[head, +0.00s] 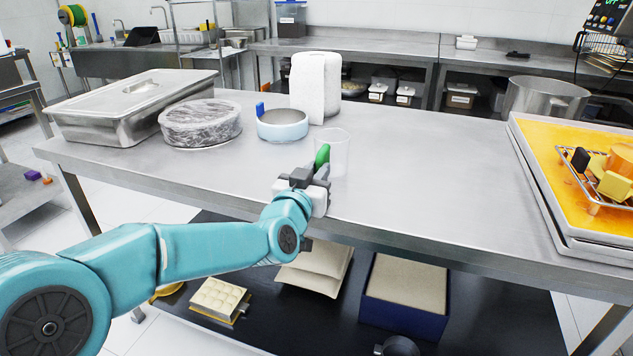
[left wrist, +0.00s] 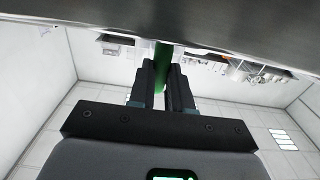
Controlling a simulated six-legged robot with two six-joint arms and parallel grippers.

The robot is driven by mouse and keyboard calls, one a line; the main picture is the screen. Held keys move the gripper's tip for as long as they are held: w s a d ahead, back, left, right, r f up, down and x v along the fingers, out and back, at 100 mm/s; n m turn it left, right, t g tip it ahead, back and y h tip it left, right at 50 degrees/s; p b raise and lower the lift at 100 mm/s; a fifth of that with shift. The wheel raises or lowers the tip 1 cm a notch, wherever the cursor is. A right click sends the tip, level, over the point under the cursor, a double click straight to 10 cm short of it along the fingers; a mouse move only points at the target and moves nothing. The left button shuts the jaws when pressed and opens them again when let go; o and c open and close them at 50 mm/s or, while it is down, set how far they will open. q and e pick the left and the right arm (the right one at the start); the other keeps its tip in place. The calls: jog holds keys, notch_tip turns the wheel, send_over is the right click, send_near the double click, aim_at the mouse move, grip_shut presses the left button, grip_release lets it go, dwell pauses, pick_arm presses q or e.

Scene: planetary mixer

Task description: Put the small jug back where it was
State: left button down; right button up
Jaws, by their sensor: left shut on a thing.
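The small jug (head: 337,148) is clear with a green handle (head: 322,156). It stands upright over the front part of the steel table (head: 420,160); I cannot tell whether its base touches the top. My left gripper (head: 317,172) is shut on the handle, at the jug's left near side. In the left wrist view the green handle (left wrist: 162,68) sits between the two fingers (left wrist: 162,85), and the jug's clear body is hard to make out there. My right gripper is not in view.
Behind the jug stand a blue-white round pan (head: 283,128) and a paper roll (head: 315,85). A film-wrapped round tin (head: 200,128) and a lidded steel pan (head: 135,100) are to the left. A tray with an orange sheet (head: 540,140) lies right. The table between is clear.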

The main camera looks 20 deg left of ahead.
pick_arm(q)
jog(key=shift+f, duration=0.3)
jog(key=shift+r, duration=0.15)
jog(key=c, duration=1.4)
grip_release()
jog(key=shift+f, duration=0.2)
jog(key=o, duration=0.3)
jog(key=shift+o, duration=0.2)
jog(key=shift+s+r, duration=0.1)
jog(key=shift+r, duration=0.05)
